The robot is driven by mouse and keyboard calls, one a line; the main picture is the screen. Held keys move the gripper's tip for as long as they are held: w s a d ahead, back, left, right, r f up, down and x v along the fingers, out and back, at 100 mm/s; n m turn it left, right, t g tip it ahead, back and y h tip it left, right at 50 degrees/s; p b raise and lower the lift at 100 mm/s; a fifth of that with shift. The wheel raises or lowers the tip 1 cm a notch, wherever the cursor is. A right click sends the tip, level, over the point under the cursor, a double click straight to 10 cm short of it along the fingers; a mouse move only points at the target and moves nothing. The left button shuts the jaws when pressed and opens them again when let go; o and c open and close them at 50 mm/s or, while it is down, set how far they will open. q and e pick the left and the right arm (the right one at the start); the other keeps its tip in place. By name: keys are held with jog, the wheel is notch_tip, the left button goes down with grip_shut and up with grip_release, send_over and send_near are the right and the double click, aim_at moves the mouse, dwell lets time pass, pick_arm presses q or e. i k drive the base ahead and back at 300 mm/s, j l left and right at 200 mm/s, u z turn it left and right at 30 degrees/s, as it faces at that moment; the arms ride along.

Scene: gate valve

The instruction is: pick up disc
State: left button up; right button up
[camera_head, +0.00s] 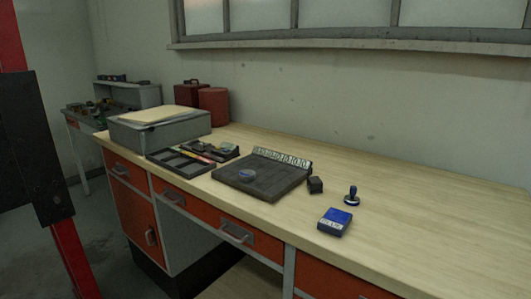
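A small round blue-grey disc (247,175) lies on a dark square board (262,192) on the workbench. The disc is near the board's left part, and its markings are too small to read. Neither of my grippers shows in the head view, so I cannot see whether they are open or shut.
The wooden workbench (430,215) has orange drawers below. A row of pale tiles (283,158) stands along the board's back edge. A black block (315,184), a stamp (351,196) and a blue box (335,222) stand right of it. A grey case (160,131) is left. The right side is clear.

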aim_at(244, 175)
jog(key=i+j+z, duration=0.2)
jog(key=z, duration=0.15)
jog(key=i+j+z, duration=0.15)
jog(key=j+z, duration=0.2)
jog(key=i+j+z, duration=0.15)
jog(key=j+z, duration=0.6)
jog(key=i+j, duration=0.05)
